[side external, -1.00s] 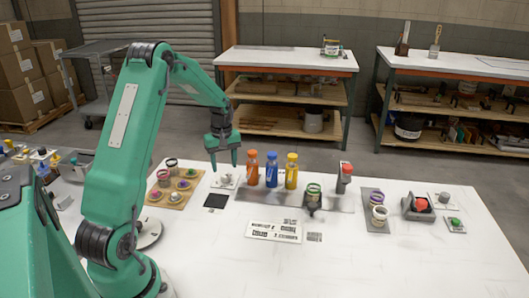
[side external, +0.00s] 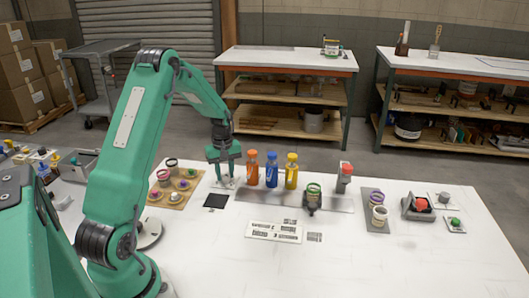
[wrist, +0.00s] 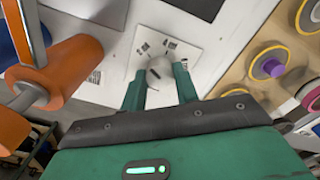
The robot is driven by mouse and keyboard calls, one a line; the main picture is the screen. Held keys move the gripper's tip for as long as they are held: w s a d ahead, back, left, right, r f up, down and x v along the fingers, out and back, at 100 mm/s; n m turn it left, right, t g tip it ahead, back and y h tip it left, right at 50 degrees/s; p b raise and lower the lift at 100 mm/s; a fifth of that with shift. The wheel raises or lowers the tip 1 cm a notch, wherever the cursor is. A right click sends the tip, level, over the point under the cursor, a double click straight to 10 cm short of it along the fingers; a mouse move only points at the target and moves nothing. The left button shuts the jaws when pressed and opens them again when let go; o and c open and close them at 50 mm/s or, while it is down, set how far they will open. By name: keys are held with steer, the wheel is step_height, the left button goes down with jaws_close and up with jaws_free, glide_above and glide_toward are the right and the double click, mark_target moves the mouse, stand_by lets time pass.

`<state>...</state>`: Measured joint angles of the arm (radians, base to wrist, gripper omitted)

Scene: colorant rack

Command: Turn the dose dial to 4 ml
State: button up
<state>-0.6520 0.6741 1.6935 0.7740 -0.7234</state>
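The dose dial (wrist: 160,72) is a pale grey knob with a dark line across it, on a white square plate (wrist: 188,48) with small dark markings. In the side external view the dial's plate (side external: 217,185) is left of the orange bottle, mostly hidden by my gripper (side external: 224,178). My gripper points down over the dial with its fingers apart. In the wrist view my gripper (wrist: 160,82) has one green finger on each side of the knob, close to it. I cannot tell whether they touch it.
Orange (side external: 252,169), blue (side external: 271,170) and yellow (side external: 291,171) bottles stand just right of the dial. A wooden board (side external: 159,198) with several coloured pots is to its left. A black square (side external: 215,201) lies in front. The table's front right is clear.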

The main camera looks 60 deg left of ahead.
steer(key=shift+m, duration=0.4)
steer(key=m, duration=1.1)
stand_by(0.5)
steer(key=o, duration=1)
